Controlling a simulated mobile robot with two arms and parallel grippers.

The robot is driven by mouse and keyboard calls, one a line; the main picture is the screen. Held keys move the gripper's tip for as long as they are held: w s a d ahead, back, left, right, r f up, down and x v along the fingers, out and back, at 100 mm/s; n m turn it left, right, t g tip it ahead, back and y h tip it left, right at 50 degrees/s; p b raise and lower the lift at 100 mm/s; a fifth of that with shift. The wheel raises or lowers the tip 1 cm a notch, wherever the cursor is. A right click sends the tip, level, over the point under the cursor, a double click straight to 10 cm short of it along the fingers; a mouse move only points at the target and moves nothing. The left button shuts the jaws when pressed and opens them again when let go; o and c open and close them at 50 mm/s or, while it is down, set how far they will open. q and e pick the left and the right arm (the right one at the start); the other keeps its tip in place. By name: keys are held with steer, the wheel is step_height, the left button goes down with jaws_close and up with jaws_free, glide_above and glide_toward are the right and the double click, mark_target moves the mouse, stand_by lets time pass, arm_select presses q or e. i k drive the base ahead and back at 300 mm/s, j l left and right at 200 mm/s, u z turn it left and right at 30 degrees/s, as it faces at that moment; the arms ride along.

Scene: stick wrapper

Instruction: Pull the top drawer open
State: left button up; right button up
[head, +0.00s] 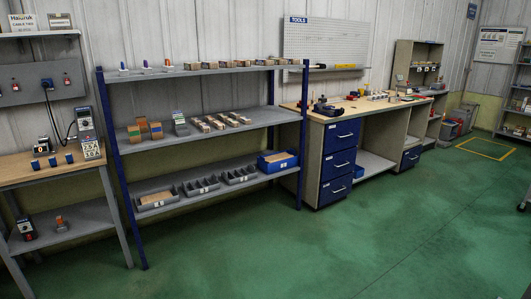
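A workbench (328,113) with a wooden top has a cabinet of blue drawers at its left end. The top drawer (333,133) is blue with a light handle and looks closed, its front in line with the drawers below. The middle drawer (332,164) and bottom drawer (329,192) also look closed. Neither of my grippers is in view.
A blue-posted shelf rack (200,118) with bins and boxes stands left of the drawers, its right post (303,140) close to them. A vise (323,106) sits on the bench. The green floor (390,235) before the drawers is clear.

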mark_target(343, 134)
steer(key=i+z, duration=0.15)
steer(key=i, duration=0.4)
steer(key=i+z, duration=0.2)
steer(key=i, duration=0.4)
steer(key=i+z, duration=0.15)
steer(key=i, duration=0.4)
steer(key=i+j+z, duration=0.2)
steer(key=i, duration=0.35)
steer(key=i+j+z, duration=0.15)
steer(key=i, duration=0.4)
steer(key=j, duration=0.1)
